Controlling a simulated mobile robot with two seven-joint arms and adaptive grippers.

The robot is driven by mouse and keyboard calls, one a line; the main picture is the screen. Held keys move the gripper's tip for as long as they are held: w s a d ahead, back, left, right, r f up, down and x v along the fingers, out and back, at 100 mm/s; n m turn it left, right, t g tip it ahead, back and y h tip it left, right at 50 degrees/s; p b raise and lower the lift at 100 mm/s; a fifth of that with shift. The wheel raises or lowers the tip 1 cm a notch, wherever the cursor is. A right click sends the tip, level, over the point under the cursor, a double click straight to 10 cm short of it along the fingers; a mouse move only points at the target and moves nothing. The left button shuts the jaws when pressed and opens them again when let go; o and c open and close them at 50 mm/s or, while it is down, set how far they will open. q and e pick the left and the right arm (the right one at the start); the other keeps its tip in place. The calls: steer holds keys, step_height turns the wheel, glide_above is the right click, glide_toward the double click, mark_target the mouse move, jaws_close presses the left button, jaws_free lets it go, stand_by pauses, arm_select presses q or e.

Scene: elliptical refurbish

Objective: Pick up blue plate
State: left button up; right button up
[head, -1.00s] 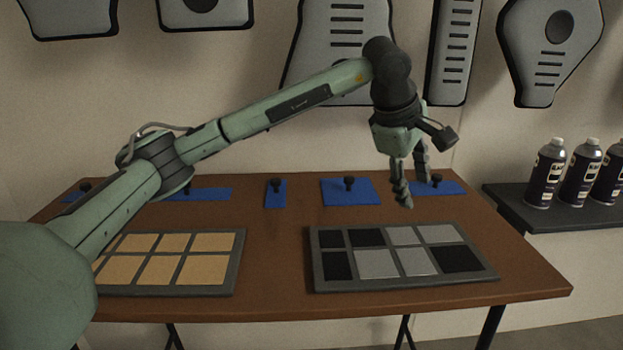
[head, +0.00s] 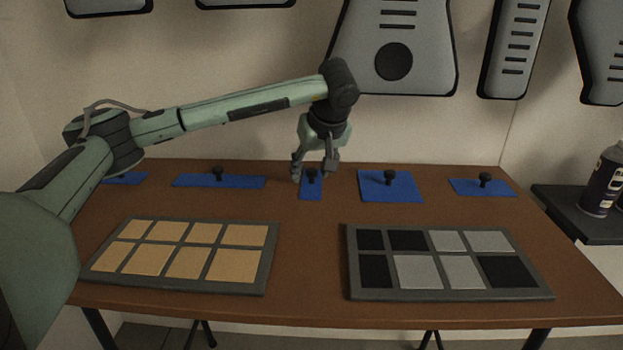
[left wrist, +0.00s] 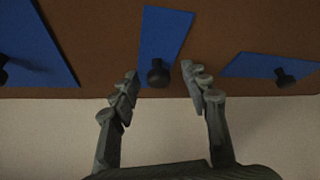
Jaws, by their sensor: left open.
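Several blue plates with black knobs lie in a row along the back of the table. The small middle blue plate (head: 311,190) is under my left gripper (head: 314,176). In the left wrist view this blue plate (left wrist: 165,35) and its black knob (left wrist: 158,73) show between the fingertips of my open left gripper (left wrist: 162,80). The fingers appear apart from the knob, one on each side. A larger blue plate (head: 391,188) lies to its right and a long blue plate (head: 218,181) to its left. My right gripper is in neither view.
A tray with tan squares (head: 188,263) lies at the front left of the brown table (head: 310,270). A tray with black and grey squares (head: 440,270) lies at the front right. A spray can (head: 603,185) stands on a dark shelf at right.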

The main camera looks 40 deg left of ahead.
arm_select(q)
steer(key=shift+w+a+f, duration=0.1)
steer(key=shift+f, duration=0.1)
steer(key=c, duration=1)
steer(key=shift+o, duration=0.2)
